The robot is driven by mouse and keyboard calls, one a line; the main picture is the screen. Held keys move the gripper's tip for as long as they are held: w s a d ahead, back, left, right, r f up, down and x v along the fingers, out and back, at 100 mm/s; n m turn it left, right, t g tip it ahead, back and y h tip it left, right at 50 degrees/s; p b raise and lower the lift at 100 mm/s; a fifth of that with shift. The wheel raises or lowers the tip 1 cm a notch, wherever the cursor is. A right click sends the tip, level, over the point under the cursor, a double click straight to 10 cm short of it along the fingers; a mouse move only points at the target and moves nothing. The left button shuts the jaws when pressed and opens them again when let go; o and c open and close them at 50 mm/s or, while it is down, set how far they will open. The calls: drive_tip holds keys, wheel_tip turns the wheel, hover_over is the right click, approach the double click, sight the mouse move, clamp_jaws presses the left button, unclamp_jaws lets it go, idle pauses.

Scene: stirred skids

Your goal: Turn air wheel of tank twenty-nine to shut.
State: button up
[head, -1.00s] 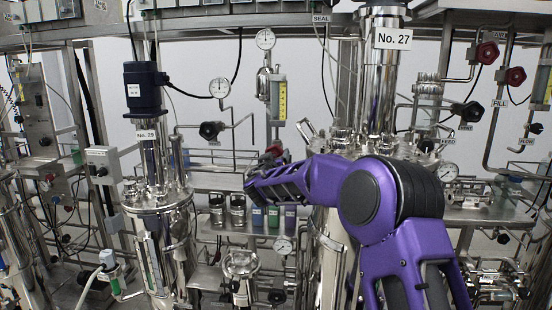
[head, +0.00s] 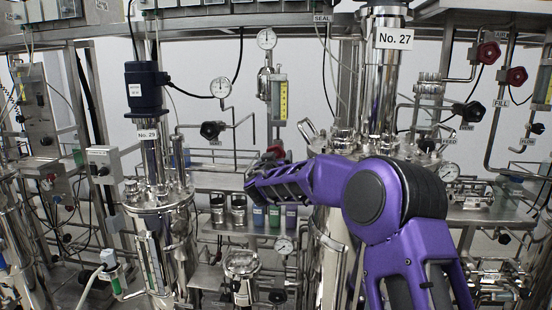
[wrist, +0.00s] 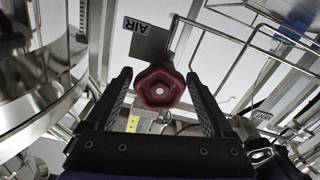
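In the wrist view a dark red, lobed air wheel (wrist: 158,88) with a pale hub faces me, beside a grey plate marked AIR (wrist: 146,38). My gripper (wrist: 159,74) is open, with one black finger on each side of the wheel. The right finger looks close to its rim; I cannot tell whether either touches. In the head view a red part of a wheel (head: 276,152) shows just above the end of my purple arm, whose fingers are mostly hidden. Tank twenty-nine (head: 158,225) stands to the left, with its No. 29 label (head: 148,135).
Tank No. 27 (head: 380,95) stands close behind my arm. A black wheel (head: 211,130) and gauges are left of the arm's end. Two red wheels (head: 488,53) are at the upper right. Thin pipes (wrist: 245,40) run right of the wheel in the wrist view.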

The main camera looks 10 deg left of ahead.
drive_tip(key=shift+o, duration=0.6)
drive_tip(key=shift+s, duration=0.1)
drive_tip(key=s, duration=1.7)
drive_tip(key=shift+s+a, duration=0.15)
drive_tip(key=shift+a, duration=0.15)
